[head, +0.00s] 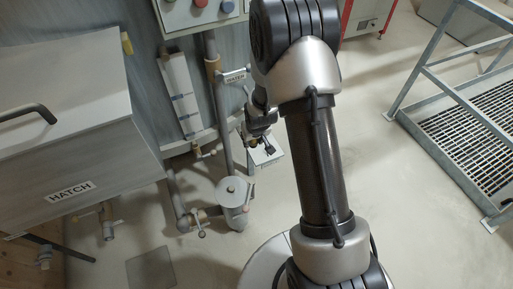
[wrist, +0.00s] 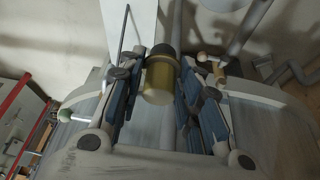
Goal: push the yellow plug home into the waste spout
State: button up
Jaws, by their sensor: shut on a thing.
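In the wrist view a dull yellow cylinder with a black end, the yellow plug (wrist: 158,80), sits between the two blue-padded fingers of my gripper (wrist: 161,68). My gripper is shut on it. In the head view my gripper (head: 262,138) is small and partly hidden behind my arm, near the upright pipes. A dark end shows at its tip, but the plug's yellow is not clear there. I cannot tell which pipe opening is the waste spout, or whether the plug touches it.
A grey box labelled HATCH (head: 70,193) with a dark handle stands left. A grey pot with valves (head: 234,192) stands below my gripper. A control panel (head: 198,10) is at the top. A railing and grated step (head: 465,140) are at right. Pale floor lies between.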

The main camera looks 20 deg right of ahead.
jog(key=s+d+f, duration=0.2)
jog(key=f, duration=0.8)
jog(key=s+d+f, duration=0.2)
jog(key=d+f, duration=0.1)
jog(key=f, duration=0.8)
jog(key=shift+s+f+m, duration=0.2)
jog(key=shift+s+m, duration=0.1)
jog(key=shift+m, duration=0.1)
jog(key=shift+r, duration=0.1)
